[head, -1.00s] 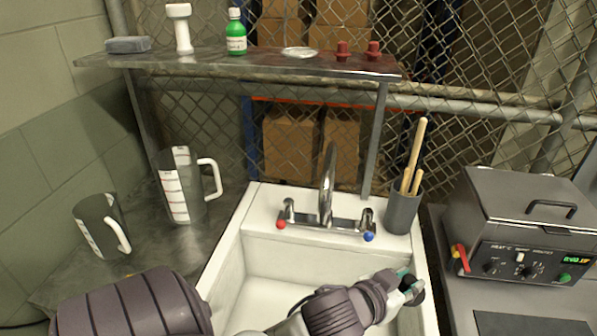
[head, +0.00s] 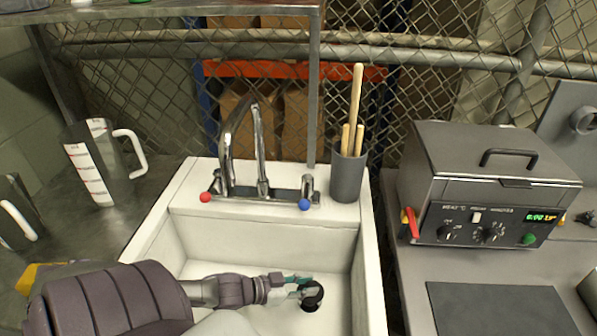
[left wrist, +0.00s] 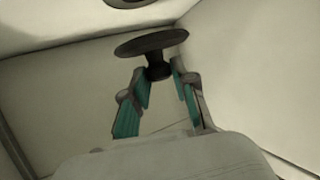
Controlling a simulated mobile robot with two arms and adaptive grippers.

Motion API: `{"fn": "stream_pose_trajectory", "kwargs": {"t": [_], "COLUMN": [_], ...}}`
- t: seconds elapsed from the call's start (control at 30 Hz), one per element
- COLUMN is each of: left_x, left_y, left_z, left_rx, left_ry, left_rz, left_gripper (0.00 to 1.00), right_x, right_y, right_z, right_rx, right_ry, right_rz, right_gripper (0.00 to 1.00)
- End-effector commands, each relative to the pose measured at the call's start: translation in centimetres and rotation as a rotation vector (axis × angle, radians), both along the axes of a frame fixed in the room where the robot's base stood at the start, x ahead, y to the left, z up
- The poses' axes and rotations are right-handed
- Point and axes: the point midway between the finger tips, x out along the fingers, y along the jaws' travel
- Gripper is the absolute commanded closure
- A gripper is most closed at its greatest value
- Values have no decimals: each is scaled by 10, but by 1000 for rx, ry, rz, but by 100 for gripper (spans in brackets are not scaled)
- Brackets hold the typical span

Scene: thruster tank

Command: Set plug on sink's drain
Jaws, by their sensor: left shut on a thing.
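My left gripper (head: 296,284) is inside the sink (head: 262,241), low over the basin. It is shut on the black plug (head: 313,295), which also shows in the left wrist view (left wrist: 151,43). There the fingertips (left wrist: 161,77) hold the plug's short stem, and its wide disc faces away from the gripper, slightly tilted. The drain (left wrist: 128,2) shows as a dark ring cut by the top edge of the left wrist view, apart from the plug. In the head view my arm and gripper hide part of the basin floor. My right gripper is not in view.
The faucet (head: 262,160), with red and blue handle knobs, stands at the sink's back. A grey cup (head: 347,178) of wooden sticks stands at its back right corner. A heating bath (head: 490,190) stands to the right, and a measuring jug (head: 92,165) to the left.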

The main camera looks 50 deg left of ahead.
Motion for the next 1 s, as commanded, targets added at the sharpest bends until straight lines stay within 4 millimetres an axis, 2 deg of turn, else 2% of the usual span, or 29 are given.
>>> {"fn": "stream_pose_trajectory", "kwargs": {"t": [0.13, 0.33, 0.77, 0.8, 0.9, 1.0], "left_x": [1, 1, 0, 0, 0, 0], "left_y": [0, -1, -1, -1, -1, -1], "left_z": [-14, -42, -50, -49, -49, -49], "left_rx": [0, -1, 0, 0, 0, 0], "left_ry": [-2, -1, -1, 0, 0, 0], "left_rz": [1, 0, -1, -1, -1, -1], "left_gripper": [100, 100, 100, 66, 50, 48], "right_x": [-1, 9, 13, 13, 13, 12], "right_y": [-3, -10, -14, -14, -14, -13], "right_z": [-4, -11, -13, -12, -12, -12], "right_rx": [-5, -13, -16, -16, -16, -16], "right_ry": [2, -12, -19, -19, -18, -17], "right_rz": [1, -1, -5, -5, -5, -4], "right_gripper": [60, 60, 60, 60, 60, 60]}}
